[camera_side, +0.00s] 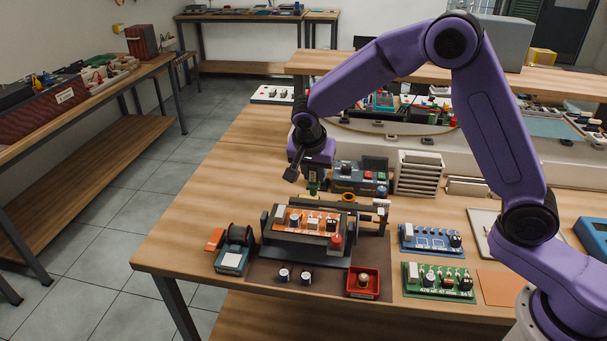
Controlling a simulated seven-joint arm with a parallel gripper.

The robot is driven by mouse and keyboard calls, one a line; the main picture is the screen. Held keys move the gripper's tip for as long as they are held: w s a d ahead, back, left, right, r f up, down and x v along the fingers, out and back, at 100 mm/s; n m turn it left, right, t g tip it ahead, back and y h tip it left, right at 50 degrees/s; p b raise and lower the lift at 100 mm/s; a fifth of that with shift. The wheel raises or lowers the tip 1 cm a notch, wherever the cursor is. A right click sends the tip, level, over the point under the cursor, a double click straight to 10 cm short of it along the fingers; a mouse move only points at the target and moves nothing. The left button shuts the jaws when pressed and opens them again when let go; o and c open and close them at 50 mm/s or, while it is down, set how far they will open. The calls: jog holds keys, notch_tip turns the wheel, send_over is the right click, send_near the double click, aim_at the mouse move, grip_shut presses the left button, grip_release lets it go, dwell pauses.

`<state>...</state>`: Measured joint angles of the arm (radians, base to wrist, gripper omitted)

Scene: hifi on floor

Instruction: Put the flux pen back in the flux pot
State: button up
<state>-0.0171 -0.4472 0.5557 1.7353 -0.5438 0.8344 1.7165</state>
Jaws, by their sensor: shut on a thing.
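My gripper (312,176) hangs over the back left of the workbench, beside a grey box with knobs. It is shut on a slim, small thing, which I take as the flux pen; the fingers and the background hide most of it. A small dark green piece (313,187) shows just under the fingers, too small to tell if it is part of the pen or stands behind it. I cannot single out the flux pot for certain among the small items.
An orange circuit board (296,221) sits in a dark holder on a brown mat (315,285). A red tray (363,283), a solder spool (238,236), a blue board (430,239) and a green board (438,281) surround it. A grey rack (418,172) stands behind. The bench's left end is bare.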

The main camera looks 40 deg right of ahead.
jog(key=w+d+f+m+g, duration=0.1)
jog(key=d+f+m, duration=0.15)
jog(key=d, duration=0.45)
jog(key=w+d+f+m, duration=0.1)
jog(key=d+f, duration=0.2)
jog(key=d, duration=0.4)
jog(key=shift+h, duration=0.3)
jog(key=shift+s+a+f, duration=0.1)
jog(key=shift+s+f, duration=0.05)
jog(key=shift+f, duration=1.1)
jog(key=shift+s+a+f, duration=0.1)
jog(key=shift+f, duration=1.1)
jog(key=o, duration=1.6)
jog(key=shift+r, duration=3.5)
